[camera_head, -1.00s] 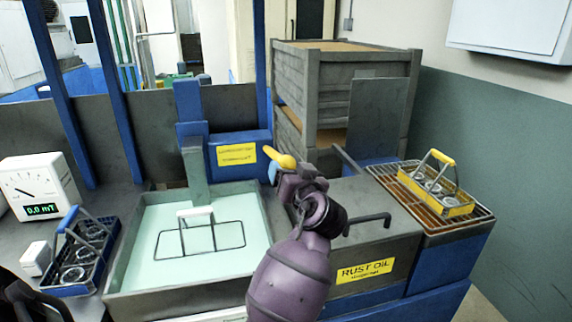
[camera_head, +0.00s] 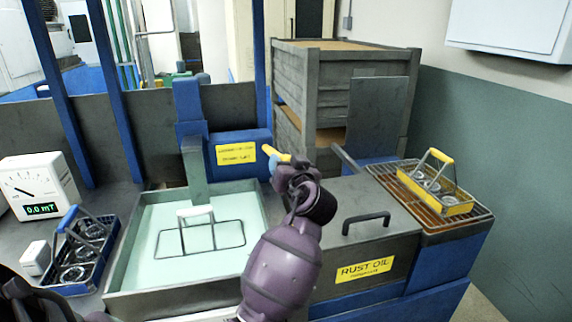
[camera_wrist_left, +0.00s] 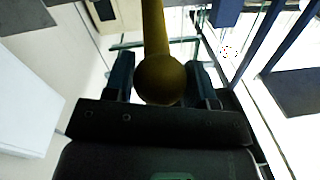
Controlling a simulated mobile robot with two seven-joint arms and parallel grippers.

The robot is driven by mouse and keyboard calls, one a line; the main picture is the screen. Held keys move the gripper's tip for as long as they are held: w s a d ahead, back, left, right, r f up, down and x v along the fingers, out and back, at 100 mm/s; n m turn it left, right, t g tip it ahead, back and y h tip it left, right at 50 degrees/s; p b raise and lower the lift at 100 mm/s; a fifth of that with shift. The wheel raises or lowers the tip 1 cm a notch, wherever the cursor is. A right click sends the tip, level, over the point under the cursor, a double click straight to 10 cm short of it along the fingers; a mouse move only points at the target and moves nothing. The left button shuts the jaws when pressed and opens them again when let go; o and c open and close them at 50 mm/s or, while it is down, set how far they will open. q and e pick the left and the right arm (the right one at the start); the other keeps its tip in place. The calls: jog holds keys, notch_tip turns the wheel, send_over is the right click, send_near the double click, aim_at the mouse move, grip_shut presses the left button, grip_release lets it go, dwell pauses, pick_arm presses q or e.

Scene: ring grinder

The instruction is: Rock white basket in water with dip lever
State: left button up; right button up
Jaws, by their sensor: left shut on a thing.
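The white basket shows as a thin dark wire frame with a white grip (camera_head: 196,211) in the pale green water of the open tank (camera_head: 120,268). The wire frame looks level, mostly at or under the surface. The dip lever is a yellow rod (camera_head: 268,150) behind the tank's right side, by the blue dip unit (camera_head: 240,150). My left gripper (camera_head: 274,164) is shut on the lever. The left wrist view shows the lever's round yellow end (camera_wrist_left: 160,80) between the two fingers; my purple wrist hides part of the lever in the head view.
A closed rust oil tank (camera_head: 350,220) with a dark handle stands right of the water. A yellow-handled basket (camera_head: 445,205) sits on the rack beyond. A blue basket (camera_head: 75,265) with rings, a white block (camera_head: 36,258) and a meter (camera_head: 38,187) stand left.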

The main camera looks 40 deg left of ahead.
pick_arm(q)
jog(key=shift+c, duration=1.2)
jog(key=shift+r, duration=0.3)
jog(key=shift+g+h, duration=0.4)
jog(key=shift+h, duration=0.1)
jog(key=r+p, duration=0.2)
jog(key=p, duration=0.1)
jog(key=w+a+r+p, duration=0.1)
jog(key=r, duration=0.1)
jog(key=shift+r+p, duration=0.1)
jog(key=shift+p, duration=0.2)
jog(key=w+a+r+p, duration=0.2)
jog(key=a+r+p, duration=0.1)
jog(key=r, duration=0.3)
jog(key=shift+w+a+r+p, duration=0.15)
jog(key=shift+w+r+p, duration=0.15)
jog(key=o, duration=1.2)
jog(key=shift+a+f, duration=0.1)
jog(key=shift+o, duration=0.2)
jog(key=shift+f, duration=0.1)
pick_arm(e)
notch_tip(320, 180, up, 9)
jog(key=w, duration=0.1)
jog(key=shift+w+r+t, duration=0.15)
jog(key=shift+w+t, duration=0.05)
jog(key=shift+t, duration=0.1)
jog(key=shift+s+d, duration=0.2)
jog(key=shift+s, duration=0.05)
